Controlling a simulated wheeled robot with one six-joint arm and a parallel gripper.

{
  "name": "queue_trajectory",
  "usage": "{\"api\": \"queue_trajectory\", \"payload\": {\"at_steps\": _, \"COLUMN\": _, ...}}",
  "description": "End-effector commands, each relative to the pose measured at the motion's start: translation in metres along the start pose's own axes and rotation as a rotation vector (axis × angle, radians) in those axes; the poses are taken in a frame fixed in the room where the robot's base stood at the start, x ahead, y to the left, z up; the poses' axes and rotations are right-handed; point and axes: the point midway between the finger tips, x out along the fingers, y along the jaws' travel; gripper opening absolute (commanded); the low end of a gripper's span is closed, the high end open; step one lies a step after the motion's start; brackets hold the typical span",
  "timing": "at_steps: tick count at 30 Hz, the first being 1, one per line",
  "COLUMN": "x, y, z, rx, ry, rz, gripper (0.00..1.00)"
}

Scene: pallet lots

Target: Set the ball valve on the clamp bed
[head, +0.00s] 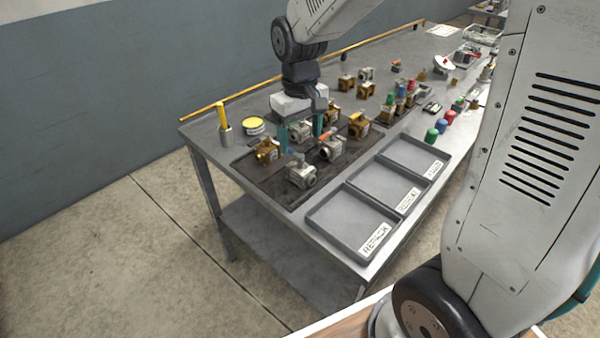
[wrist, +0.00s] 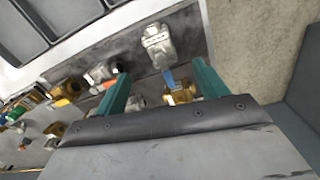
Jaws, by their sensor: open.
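Several ball valves stand on a dark mat (head: 245,163) at the near end of the bench. I cannot identify the clamp bed for certain.
Three grey labelled trays (head: 345,238) line the bench's front edge. A yellow-handled tool in a cup (head: 225,130) and a yellow-topped tin (head: 254,127) stand at left. Green, red and blue pieces (head: 440,127) and a red clamp-like fixture (head: 467,54) lie farther along.

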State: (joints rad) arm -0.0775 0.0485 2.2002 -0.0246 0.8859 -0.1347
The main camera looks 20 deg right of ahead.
Motion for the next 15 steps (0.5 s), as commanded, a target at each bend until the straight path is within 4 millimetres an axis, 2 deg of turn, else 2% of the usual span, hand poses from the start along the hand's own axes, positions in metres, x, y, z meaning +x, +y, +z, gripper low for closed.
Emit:
{"api": "queue_trajectory", "payload": {"at_steps": 5, "x": 0.017, "y": -0.001, "z": -0.009, "rx": -0.011, "ry": -0.007, "rz": 0.000, "gripper": 0.72}}
{"api": "queue_trajectory", "payload": {"at_steps": 15, "x": 0.058, "y": -0.002, "z": -0.004, "rx": -0.012, "ry": -0.007, "rz": -0.001, "gripper": 0.72}}
